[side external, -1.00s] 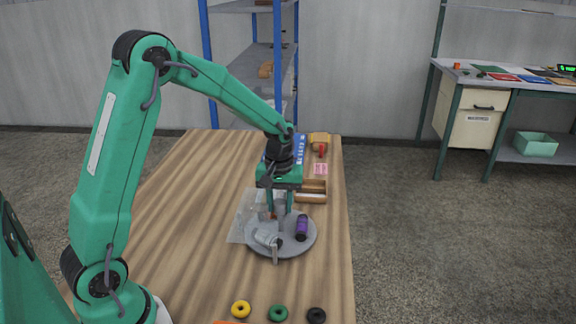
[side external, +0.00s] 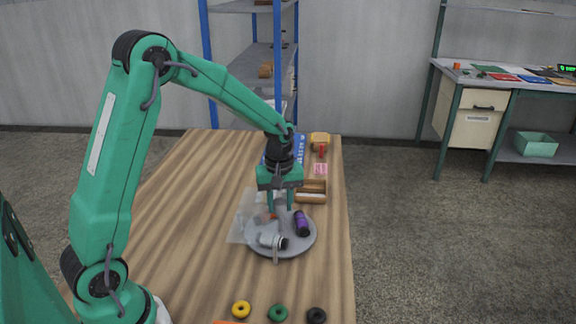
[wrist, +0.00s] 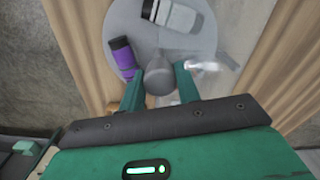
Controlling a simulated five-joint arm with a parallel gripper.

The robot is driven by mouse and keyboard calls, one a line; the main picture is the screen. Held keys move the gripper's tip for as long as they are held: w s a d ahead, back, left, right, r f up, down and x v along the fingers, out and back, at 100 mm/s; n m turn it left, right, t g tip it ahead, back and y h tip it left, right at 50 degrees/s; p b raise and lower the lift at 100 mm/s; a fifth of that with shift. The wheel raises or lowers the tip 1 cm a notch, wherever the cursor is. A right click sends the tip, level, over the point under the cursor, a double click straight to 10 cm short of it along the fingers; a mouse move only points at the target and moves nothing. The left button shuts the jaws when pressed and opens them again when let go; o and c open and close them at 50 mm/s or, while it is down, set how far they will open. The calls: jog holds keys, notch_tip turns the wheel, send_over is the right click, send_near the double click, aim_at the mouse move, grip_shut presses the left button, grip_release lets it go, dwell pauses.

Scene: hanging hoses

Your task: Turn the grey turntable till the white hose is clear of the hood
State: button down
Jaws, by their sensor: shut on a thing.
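The grey turntable (side external: 293,249) is a round disc on the wooden table. My gripper (wrist: 159,88) is shut on a grey knob (wrist: 158,75) that stands up from the disc. A purple bottle-like piece with a dark end (side external: 302,224) lies on the disc's right; it also shows in the wrist view (wrist: 124,58). A white cylinder with a dark end (wrist: 175,15) lies on the disc too. A clear, see-through hood (side external: 242,224) covers the left part. In the wrist view a small white piece (wrist: 201,66) is at the hood; I cannot tell which white piece is the hose.
A wooden box (side external: 311,192) stands just behind the disc. Yellow (side external: 241,309), green (side external: 278,313) and black (side external: 316,315) rings lie near the front edge. The table left of the hood is bare.

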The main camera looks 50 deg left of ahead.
jog(key=shift+n, duration=5.3)
jog(key=shift+r+n, duration=0.1)
jog(key=shift+n, duration=5)
jog(key=c, duration=1)
grip_release()
